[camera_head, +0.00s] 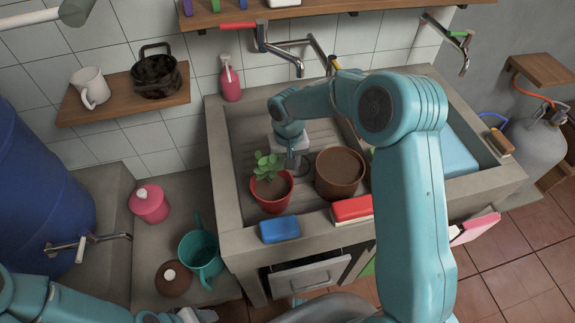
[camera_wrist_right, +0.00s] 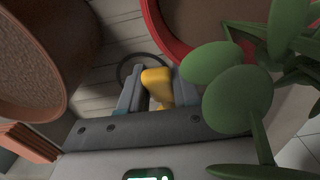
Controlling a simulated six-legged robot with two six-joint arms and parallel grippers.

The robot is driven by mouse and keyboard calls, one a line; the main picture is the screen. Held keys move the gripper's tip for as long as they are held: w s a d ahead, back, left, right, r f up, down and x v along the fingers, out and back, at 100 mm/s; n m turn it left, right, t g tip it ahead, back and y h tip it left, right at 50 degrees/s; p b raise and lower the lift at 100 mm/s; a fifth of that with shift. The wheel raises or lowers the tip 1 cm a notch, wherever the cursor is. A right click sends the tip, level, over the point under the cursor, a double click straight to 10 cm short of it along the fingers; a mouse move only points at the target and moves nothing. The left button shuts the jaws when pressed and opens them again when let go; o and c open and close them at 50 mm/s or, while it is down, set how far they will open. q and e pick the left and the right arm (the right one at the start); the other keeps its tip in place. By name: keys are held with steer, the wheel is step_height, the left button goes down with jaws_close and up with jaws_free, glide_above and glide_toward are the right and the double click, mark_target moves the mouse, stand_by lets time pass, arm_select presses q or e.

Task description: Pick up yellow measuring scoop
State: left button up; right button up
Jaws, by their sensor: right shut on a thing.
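The yellow measuring scoop (camera_wrist_right: 157,84) shows in the right wrist view as a smooth yellow piece between the fingers of my right gripper (camera_wrist_right: 150,92). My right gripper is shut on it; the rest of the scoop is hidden. In the head view my right gripper (camera_head: 293,162) points down into the sink, between the potted plant and the brown pot, and I cannot make out the scoop there. My left gripper (camera_head: 196,315) is only partly in view at the bottom edge, low at the left, away from the sink.
A red pot (camera_head: 271,191) with a leafy plant stands close left of my right gripper, and a brown pot (camera_head: 341,174) close right. In the wrist view leaves (camera_wrist_right: 237,98) overlap the view beside the fingers. Blue (camera_head: 279,230) and red (camera_head: 352,208) sponges lie on the sink's front rim.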

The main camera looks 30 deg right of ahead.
step_height(320, 180, up, 9)
steer(key=shift+r, duration=0.1)
steer(key=s+a+b, duration=0.1)
steer(key=s, duration=0.4)
steer(key=s+a+b, duration=0.2)
steer(key=s, duration=0.4)
steer(key=s+a+b, duration=0.1)
steer(key=s, duration=0.5)
steer(key=shift+s+a+r, duration=0.2)
steer(key=shift+s+a, duration=0.05)
steer(key=shift+a, duration=0.05)
steer(key=shift+o, duration=1.2)
jaws_close()
steer(key=shift+s, duration=0.1)
